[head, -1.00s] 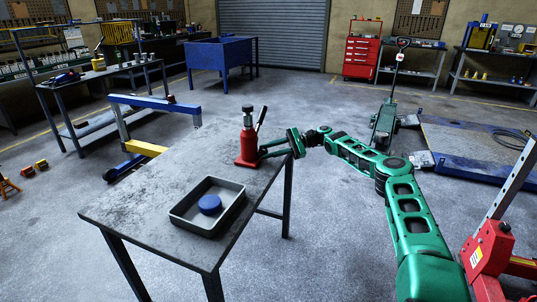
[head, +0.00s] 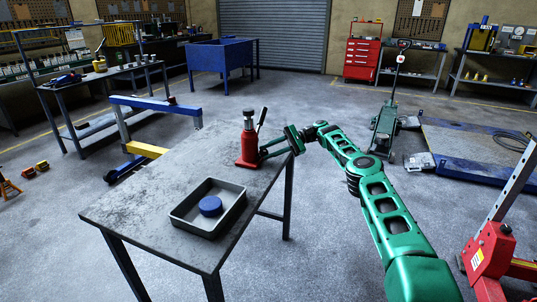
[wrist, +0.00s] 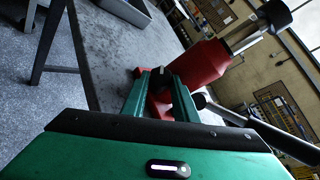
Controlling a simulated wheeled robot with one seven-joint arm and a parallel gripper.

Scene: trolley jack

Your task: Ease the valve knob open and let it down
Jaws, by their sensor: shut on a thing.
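A red bottle jack (head: 247,149) stands upright on the grey worktable (head: 150,180), near its far right corner. Its ram shows above the body with a dark cap on top, and a dark lever slants up at its right. In the wrist view the red jack body (wrist: 200,64) leans across the picture. My gripper (head: 266,151) reaches in from the right, low at the jack's base. In the wrist view its two green fingers (wrist: 160,80) are closed on the small dark valve knob (wrist: 155,71), which is mostly hidden between the fingertips.
A grey tray (head: 180,222) with a round blue object (head: 210,205) stands on the near part of the table. A blue and yellow frame (head: 150,105) is behind the table at left. A red stand (head: 490,250) is at the right.

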